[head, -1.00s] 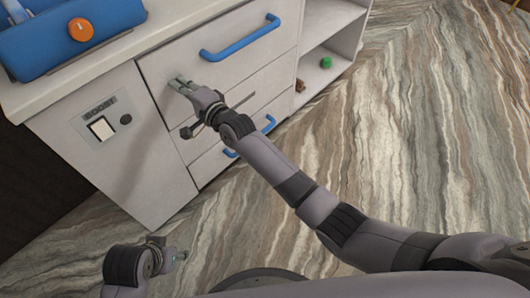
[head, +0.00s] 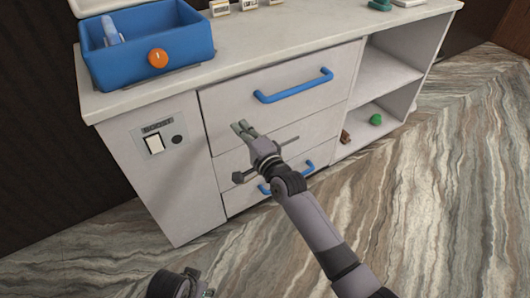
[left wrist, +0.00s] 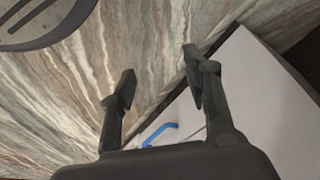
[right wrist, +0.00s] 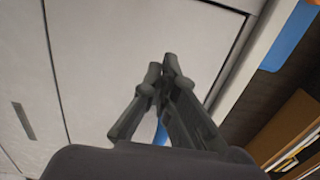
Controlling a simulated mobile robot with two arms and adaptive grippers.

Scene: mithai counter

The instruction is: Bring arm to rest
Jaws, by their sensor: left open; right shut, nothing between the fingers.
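My right gripper (head: 241,128) reaches in from the lower right in the head view and is in front of the counter's drawer fronts, below the top blue handle (head: 293,87). In the right wrist view its fingers (right wrist: 168,65) are together with nothing between them. My left gripper (head: 200,284) shows only partly at the bottom of the head view. In the left wrist view its fingers (left wrist: 158,78) are wide apart and empty, over the floor and beside the white cabinet (left wrist: 265,95).
The counter top (head: 250,55) holds a blue open box (head: 115,65) with an orange knob (head: 158,57). A switch panel (head: 155,144) is on the cabinet front. Open shelves (head: 385,75) at the right hold a small green item (head: 376,119). The floor (head: 440,210) in front is clear.

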